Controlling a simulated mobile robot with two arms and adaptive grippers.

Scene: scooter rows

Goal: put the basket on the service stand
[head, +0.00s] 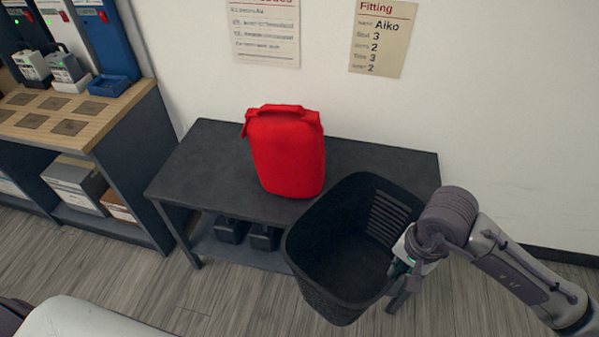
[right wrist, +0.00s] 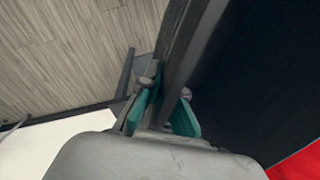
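A black basket (head: 338,240) with slotted sides is in front of a dark low table (head: 205,165), the likely service stand, and hides the table's right front part. It looks held up, open side up and somewhat tilted. My right gripper (head: 402,272) is at the basket's right rim. In the right wrist view its green-padded fingers (right wrist: 163,112) are on both sides of the basket wall (right wrist: 192,55), closed on it. A red bag (head: 287,150) with a top handle stands upright on the table. My left gripper is not in view.
Two dark objects (head: 247,234) sit on the table's lower shelf. A wooden-topped cabinet (head: 75,120) with devices and boxes stands at the left. The wall is close behind. The tabletop (head: 375,158) is bare right of the red bag, though partly hidden by the basket.

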